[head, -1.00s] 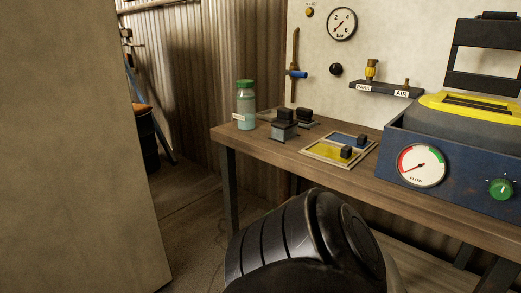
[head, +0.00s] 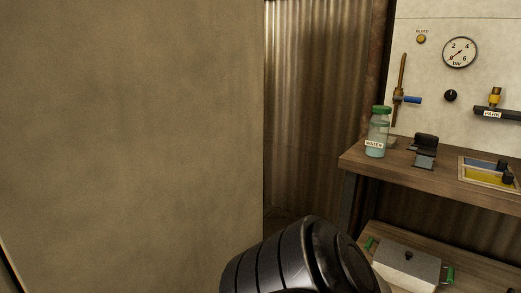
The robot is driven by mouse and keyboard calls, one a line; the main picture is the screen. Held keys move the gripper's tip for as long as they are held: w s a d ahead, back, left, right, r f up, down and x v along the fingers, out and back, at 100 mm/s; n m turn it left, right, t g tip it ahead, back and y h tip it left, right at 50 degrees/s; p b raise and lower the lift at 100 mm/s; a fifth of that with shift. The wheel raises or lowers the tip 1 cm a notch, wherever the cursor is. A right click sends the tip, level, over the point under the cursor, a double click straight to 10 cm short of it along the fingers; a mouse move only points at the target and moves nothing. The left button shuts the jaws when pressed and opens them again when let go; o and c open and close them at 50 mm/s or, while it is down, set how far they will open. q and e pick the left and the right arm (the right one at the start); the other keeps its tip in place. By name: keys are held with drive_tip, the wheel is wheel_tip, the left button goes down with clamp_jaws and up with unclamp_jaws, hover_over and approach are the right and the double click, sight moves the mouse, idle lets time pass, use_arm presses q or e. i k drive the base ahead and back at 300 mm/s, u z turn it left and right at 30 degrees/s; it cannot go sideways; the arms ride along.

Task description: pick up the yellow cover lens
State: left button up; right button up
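A flat yellow pane (head: 482,175), which looks like the yellow cover lens, lies in a pale-framed tray (head: 463,170) on the wooden bench at the right. A blue pane (head: 487,164) lies behind it in the same tray. Small black blocks stand on the panes, and the tray runs close to the right picture edge. Neither of my grippers shows. A black ribbed part of my own body fills the bottom centre, well apart from the tray.
A large plain beige wall or panel (head: 130,140) fills the left half. On the bench (head: 400,165) stand a green-capped water jar (head: 377,135) and a black-topped block (head: 425,150). A pale box with green handles (head: 408,265) sits on the lower shelf.

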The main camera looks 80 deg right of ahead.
sight(506, 180)
drive_tip(key=z, duration=2.35)
